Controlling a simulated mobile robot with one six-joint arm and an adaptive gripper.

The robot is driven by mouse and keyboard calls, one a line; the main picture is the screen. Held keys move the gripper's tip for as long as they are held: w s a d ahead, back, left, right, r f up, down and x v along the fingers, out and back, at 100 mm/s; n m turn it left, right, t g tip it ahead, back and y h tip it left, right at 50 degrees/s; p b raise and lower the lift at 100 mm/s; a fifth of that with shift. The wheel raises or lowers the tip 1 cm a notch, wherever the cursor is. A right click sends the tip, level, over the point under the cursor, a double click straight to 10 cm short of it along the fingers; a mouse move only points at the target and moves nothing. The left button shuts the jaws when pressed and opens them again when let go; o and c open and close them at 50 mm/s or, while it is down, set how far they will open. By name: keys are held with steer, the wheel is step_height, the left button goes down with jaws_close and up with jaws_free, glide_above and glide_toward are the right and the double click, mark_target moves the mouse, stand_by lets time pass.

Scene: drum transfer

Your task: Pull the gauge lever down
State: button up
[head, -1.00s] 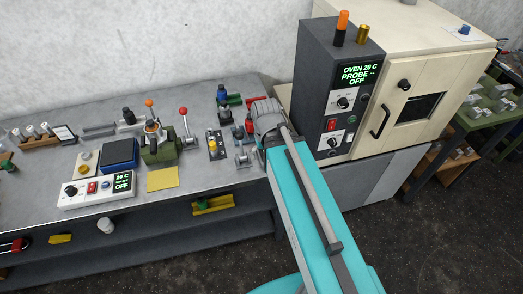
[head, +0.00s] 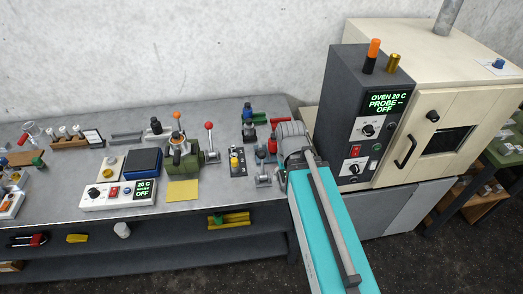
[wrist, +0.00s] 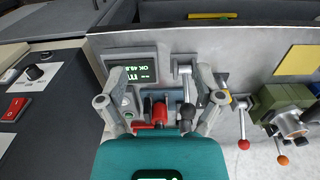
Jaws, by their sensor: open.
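In the wrist view the gauge (wrist: 135,76) has a green-lit screen, its text hard to read. The gauge lever (wrist: 187,90) is a grey metal rod with a dark ball knob (wrist: 190,112). My gripper (wrist: 160,98) is open, one finger on each side of the gauge's red and grey parts. The knob appears close to the right finger; I cannot tell whether they touch. In the head view the lever's grey base (head: 263,181) shows left of my arm, while the arm hides much of the gauge and gripper.
The dark oven control cabinet (head: 362,120) stands close on the right. A yellow pad (head: 182,190) lies at the bench's front.

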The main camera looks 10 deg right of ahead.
steer(key=shift+w, duration=0.4)
steer(key=shift+c, duration=1)
steer(key=shift+n, duration=0.3)
steer(key=w, duration=0.3)
steer(key=w+a, duration=0.1)
steer(key=w, duration=0.2)
steer(key=shift+w+a+r, duration=0.15)
steer(key=shift+w+r, duration=0.05)
steer(key=shift+w, duration=0.15)
jaws_close()
steer(key=w+a, duration=0.2)
steer(key=w, duration=0.6)
steer(key=w+a+n+t+p, duration=0.1)
steer(key=w+a, duration=0.1)
steer(key=w, duration=0.7)
steer(key=shift+a+r+n+y, duration=0.3)
steer(key=shift+r, duration=0.15)
steer(key=shift+s, duration=0.1)
